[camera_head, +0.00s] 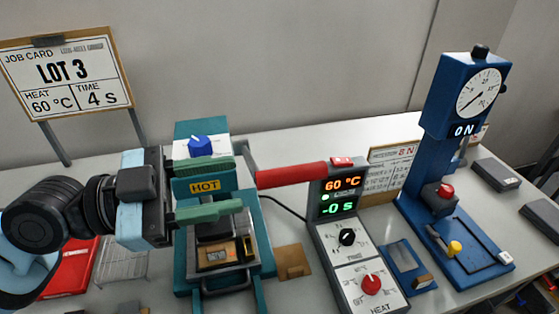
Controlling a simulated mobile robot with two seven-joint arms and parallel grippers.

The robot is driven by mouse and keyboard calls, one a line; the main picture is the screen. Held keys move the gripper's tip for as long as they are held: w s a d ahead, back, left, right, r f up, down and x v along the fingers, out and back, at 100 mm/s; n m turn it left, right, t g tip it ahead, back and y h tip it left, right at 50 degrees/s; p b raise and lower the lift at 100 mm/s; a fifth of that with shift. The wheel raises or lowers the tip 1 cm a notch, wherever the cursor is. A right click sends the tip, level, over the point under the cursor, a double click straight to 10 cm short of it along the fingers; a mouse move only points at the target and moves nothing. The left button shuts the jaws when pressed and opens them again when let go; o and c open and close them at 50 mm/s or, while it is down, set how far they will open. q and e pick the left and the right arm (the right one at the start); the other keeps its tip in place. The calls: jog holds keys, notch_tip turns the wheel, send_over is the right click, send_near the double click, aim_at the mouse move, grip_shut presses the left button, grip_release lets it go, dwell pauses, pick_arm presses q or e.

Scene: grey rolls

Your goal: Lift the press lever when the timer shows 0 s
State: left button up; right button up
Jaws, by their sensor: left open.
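The teal heat press (257,240) stands mid-table with a yellow HOT label and a blue knob on top. Its lever has a red grip (292,175) that lies roughly level, pointing right toward the controller. The timer display (338,208) on the grey controller reads -0 s in green, below 60 °C in orange. My left gripper (237,184) comes in from the left, open, with its two green fingers in front of the press. My right gripper does not show.
A job card (68,75) reads LOT 3, 60 °C, 4 s. The controller (360,265) has a black and a red knob. A blue dial stand (445,110) shows ON at the right. A wire rack (122,262) and red box (68,272) lie at the left.

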aim_at(266, 173)
pick_arm(q)
jog(key=shift+s+d+r, duration=0.1)
jog(key=shift+d+r, duration=0.05)
jog(key=shift+d, duration=0.2)
jog(key=p+x, duration=0.3)
jog(key=x, duration=0.2)
jog(key=shift+d, duration=0.25)
jog(key=shift+w+d, duration=0.3)
jog(key=shift+d, duration=0.05)
jog(key=shift+w+d, duration=0.15)
jog(key=shift+d, duration=0.25)
jog(key=shift+f, duration=0.2)
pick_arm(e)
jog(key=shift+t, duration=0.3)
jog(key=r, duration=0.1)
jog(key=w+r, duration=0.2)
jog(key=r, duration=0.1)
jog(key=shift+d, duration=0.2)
pick_arm(q)
jog(key=shift+f, duration=0.1)
grip_shut()
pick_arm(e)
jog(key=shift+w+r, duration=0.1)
